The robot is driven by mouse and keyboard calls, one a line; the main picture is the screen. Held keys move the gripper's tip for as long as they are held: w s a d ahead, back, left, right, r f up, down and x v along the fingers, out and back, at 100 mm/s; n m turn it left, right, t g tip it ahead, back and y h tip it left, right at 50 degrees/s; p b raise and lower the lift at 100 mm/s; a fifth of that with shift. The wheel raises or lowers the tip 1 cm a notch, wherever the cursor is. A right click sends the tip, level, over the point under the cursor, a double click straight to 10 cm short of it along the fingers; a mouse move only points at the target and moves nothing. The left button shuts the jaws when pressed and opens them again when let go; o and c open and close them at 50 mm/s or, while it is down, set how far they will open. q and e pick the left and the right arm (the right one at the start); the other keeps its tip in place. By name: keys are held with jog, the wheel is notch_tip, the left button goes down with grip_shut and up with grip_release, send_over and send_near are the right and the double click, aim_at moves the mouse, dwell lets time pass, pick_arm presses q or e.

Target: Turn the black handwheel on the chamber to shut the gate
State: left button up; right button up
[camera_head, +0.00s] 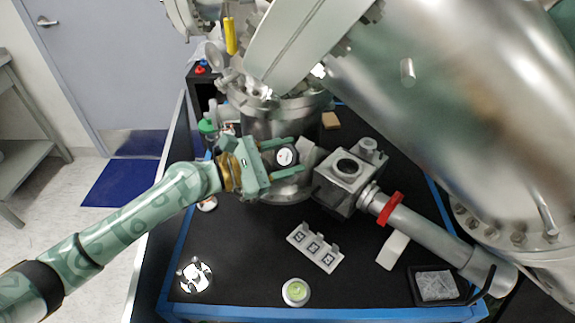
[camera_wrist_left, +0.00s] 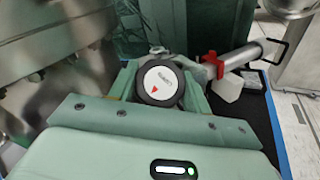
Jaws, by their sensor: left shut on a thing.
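The black handwheel (camera_head: 286,156) has a white round face and sits on the front of the steel chamber (camera_head: 272,123). In the left wrist view the handwheel (camera_wrist_left: 160,83) shows a red triangle mark and some lettering on its white cap. My left gripper (camera_head: 290,155) comes in from the left, with one green finger on each side of the wheel. It is shut on the handwheel, which also sits between the fingers in the left wrist view. The gate inside is hidden. My right gripper does not show.
A grey metal block (camera_head: 345,180) with a pipe and red ring (camera_head: 390,208) stands right of the wheel. A white marked rack (camera_head: 315,247), a small green-topped round container (camera_head: 295,292) and a black tray (camera_head: 437,286) lie on the dark table. A large steel vessel (camera_head: 450,90) overhangs the right.

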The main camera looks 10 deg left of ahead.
pick_arm(q)
jog(key=m+g, duration=0.1)
jog(key=m+g+b, duration=0.1)
jog(key=shift+f+m+h, duration=0.2)
jog(key=shift+m+h, duration=0.1)
jog(key=shift+h, duration=0.1)
jog(key=shift+r+m+g+b, duration=0.1)
jog(key=shift+m+g+b, duration=0.25)
jog(key=shift+m+g, duration=0.2)
jog(key=shift+r+m+g, duration=0.15)
jog(key=shift+m+g, duration=0.5)
jog(key=shift+m, duration=0.4)
jog(key=m+g+p, duration=0.1)
jog(key=m+g, duration=0.1)
jog(key=shift+r+m, duration=0.15)
jog(key=shift+m, duration=0.15)
jog(key=shift+m+g+y+p, duration=0.6)
jog(key=shift+m+g, duration=0.2)
jog(key=shift+m, duration=0.3)
jog(key=shift+f, duration=0.2)
jog(key=o, duration=1)
jog(key=shift+c, duration=0.2)
